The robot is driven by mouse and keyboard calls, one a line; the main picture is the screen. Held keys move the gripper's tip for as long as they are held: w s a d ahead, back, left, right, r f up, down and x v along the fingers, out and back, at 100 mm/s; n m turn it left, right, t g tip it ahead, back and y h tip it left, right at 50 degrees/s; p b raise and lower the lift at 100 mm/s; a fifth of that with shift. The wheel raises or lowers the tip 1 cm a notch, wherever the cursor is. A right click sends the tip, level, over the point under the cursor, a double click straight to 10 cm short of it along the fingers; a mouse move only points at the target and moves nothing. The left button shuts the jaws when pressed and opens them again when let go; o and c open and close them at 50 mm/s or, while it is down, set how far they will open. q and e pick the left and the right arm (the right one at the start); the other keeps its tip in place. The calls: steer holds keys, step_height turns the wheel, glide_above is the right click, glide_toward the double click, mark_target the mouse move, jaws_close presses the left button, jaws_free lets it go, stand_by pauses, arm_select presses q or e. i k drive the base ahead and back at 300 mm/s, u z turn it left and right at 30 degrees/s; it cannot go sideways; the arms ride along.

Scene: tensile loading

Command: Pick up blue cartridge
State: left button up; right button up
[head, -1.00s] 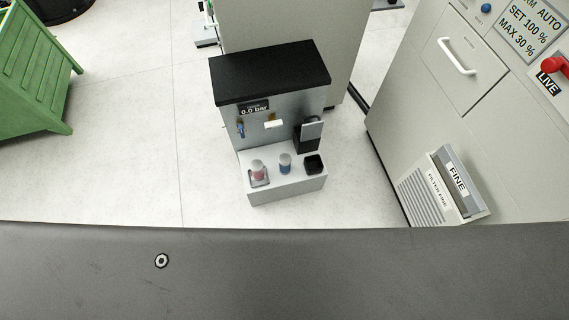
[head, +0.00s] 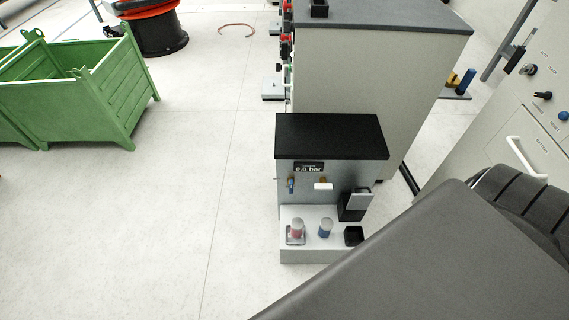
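The blue cartridge (head: 326,227) stands upright on the white ledge of a small bench unit, in the middle of that ledge. A red or pink cartridge (head: 297,229) stands to its left on a small plate. A black square cup (head: 354,236) sits to its right. The bench unit (head: 330,140) has a black top and a display reading 0.0 bar. No gripper shows in the head view; a dark grey part of my own body covers the lower right.
A large grey cabinet (head: 375,80) stands behind the unit. A control panel cabinet (head: 540,130) with a white handle is at the right. Green metal crates (head: 75,95) stand at the left. A black drum with a red band (head: 155,28) is behind them. The floor (head: 150,220) left of the unit is clear.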

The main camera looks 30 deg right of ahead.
mark_target(326, 224)
steer(key=u, duration=0.3)
steer(key=k, duration=1.25)
steer(key=z, duration=0.15)
steer(key=i, duration=0.5)
